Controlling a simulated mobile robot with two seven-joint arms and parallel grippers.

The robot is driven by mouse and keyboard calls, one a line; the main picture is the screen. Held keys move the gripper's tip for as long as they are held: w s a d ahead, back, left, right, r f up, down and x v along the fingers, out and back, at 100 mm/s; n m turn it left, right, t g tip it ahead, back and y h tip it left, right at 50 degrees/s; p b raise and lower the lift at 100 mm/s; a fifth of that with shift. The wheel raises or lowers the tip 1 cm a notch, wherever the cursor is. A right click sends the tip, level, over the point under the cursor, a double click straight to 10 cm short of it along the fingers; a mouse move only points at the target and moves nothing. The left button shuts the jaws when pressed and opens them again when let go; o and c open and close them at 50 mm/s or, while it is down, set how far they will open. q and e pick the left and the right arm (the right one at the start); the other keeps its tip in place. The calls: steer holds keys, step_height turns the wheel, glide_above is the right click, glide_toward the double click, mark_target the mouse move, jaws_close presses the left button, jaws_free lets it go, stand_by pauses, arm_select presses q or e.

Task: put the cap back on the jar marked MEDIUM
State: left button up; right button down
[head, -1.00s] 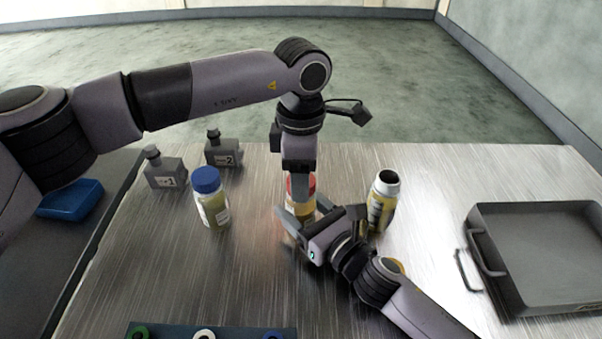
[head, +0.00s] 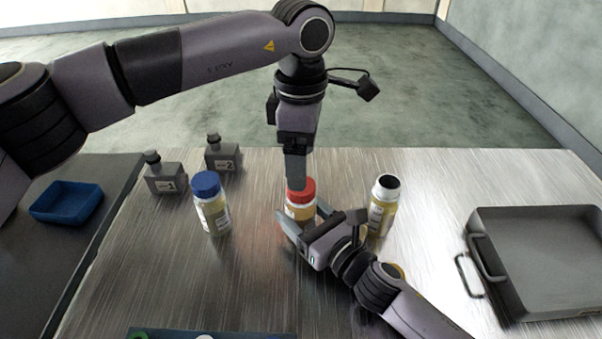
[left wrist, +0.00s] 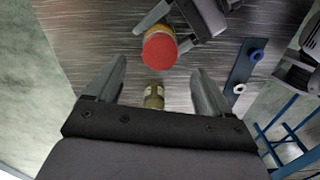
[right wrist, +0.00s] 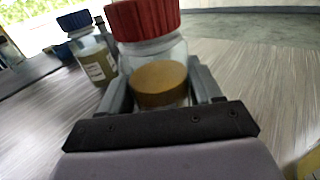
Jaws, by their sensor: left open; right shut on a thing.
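A jar (head: 300,211) of amber oil with a red cap (head: 297,190) on its mouth stands upright at the table's middle; I cannot read its marking. My right gripper (head: 308,228) is shut on this jar's body, below the cap. In the right wrist view the red cap (right wrist: 143,17) looks level on the clear glass neck. My left gripper (head: 296,184) points down from above, close over the cap. In the left wrist view its fingers (left wrist: 158,68) are apart and empty, with the red cap (left wrist: 159,50) just beyond them.
A blue-capped jar (head: 211,212) stands left and an uncapped yellow jar (head: 382,208) right. Two grey bottles (head: 165,179) (head: 223,157) stand behind left. A dark tray (head: 540,262) lies at right, a blue bin (head: 66,203) at far left. A rack (head: 240,335) edges the front.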

mark_target(311, 222)
arm_select(q)
step_height(311, 222, up, 6)
steer(key=shift+r, duration=0.25)
arm_select(e)
steer(key=shift+c, duration=0.6)
jaws_free()
steer(key=shift+s, duration=0.1)
arm_select(q)
steer(key=shift+f, duration=0.25)
arm_select(e)
steer(key=shift+v, duration=3.5)
steer(key=shift+d, duration=0.1)
